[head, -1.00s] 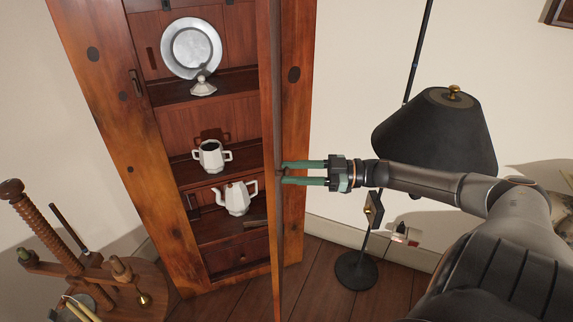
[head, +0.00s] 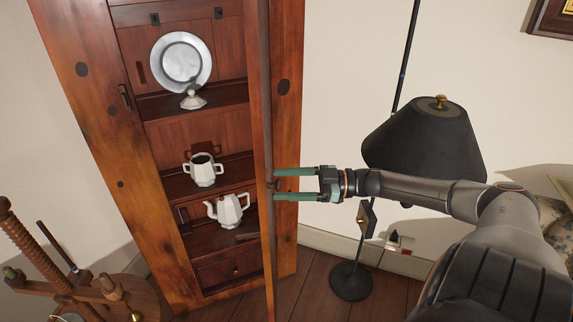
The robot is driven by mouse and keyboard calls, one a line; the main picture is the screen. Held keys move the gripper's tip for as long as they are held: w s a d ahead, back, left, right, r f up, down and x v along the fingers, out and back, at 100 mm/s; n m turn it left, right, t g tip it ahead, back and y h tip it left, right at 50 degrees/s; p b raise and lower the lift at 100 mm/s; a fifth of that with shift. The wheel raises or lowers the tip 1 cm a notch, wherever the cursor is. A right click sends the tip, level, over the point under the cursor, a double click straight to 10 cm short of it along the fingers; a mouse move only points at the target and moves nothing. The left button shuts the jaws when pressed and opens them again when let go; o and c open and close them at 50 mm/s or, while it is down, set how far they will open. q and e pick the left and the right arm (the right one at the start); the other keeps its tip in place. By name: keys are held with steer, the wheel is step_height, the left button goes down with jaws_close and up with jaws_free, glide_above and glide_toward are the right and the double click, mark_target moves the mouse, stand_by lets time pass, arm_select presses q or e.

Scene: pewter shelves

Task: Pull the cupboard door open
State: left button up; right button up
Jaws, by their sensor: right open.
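The wooden cupboard (head: 105,130) stands at the left centre in the head view, its shelves exposed. Its door (head: 267,130) stands open and is seen nearly edge-on, as a narrow upright strip. My right gripper (head: 276,185) comes in from the right, with its green fingers spread apart and nothing between them. Its fingertips are at the door's edge, near mid-height; I cannot tell whether they touch it. My left gripper is not in view.
On the shelves are a pewter plate (head: 180,62), a small white lid (head: 193,99), a white two-handled pot (head: 203,170) and a white teapot (head: 229,209). A black floor lamp (head: 424,140) stands behind my right arm. A wooden stand (head: 40,245) is at lower left.

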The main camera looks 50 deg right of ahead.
steer(key=s+a+r+p, duration=0.6)
steer(key=s+a+r, duration=0.3)
steer(key=r, duration=0.3)
steer(key=shift+s+a+r+p, duration=0.3)
steer(key=shift+s+r, duration=0.1)
steer(key=shift+s, duration=0.25)
